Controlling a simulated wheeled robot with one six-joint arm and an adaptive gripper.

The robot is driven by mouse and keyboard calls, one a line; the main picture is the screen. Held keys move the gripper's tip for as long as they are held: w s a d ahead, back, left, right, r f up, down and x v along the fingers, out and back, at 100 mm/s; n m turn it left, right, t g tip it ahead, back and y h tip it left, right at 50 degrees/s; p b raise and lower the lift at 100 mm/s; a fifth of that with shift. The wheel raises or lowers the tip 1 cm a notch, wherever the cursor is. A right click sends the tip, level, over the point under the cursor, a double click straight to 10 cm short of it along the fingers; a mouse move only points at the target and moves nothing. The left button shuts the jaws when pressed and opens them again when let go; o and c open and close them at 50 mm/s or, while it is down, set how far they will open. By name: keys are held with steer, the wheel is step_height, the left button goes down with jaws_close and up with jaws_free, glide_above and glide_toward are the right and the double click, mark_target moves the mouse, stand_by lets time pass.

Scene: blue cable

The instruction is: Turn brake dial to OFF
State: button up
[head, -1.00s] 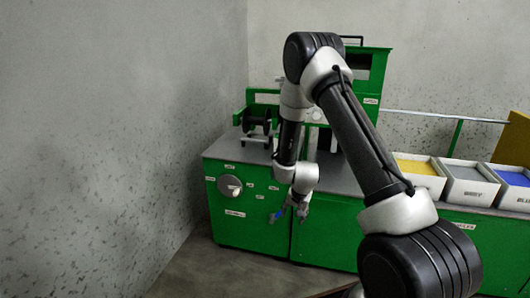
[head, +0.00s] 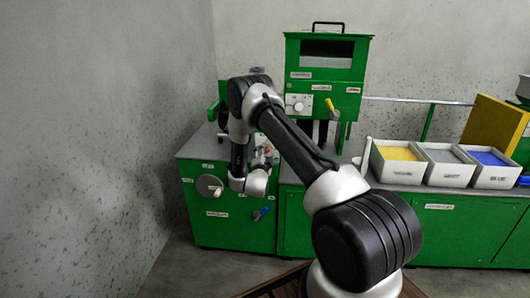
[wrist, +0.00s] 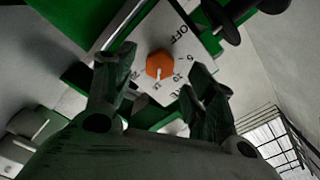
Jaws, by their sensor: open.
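The brake dial is an orange hexagonal knob (wrist: 160,65) on a white plate (wrist: 168,28) marked OFF and with numbers. A white mark on the knob points toward the numbers around 10 to 15, away from OFF. My gripper (wrist: 157,72) is open in the wrist view, its two dark fingers on either side of the knob's near side; I cannot tell whether they touch it. In the head view my gripper is mostly hidden near the wrist, above the left part of the green bench (head: 236,229).
In the wrist view a black spool (wrist: 228,20) is close at upper right. Bins of yellow (head: 398,175), grey and blue stand right. A blue lever (head: 260,213) is on the bench front.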

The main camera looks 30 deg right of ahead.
mark_target(266, 151)
steer(key=shift+x, duration=1.85)
steer(key=shift+s, duration=0.1)
steer(key=shift+c, duration=0.5)
steer(key=c, duration=1)
steer(key=shift+o, duration=0.2)
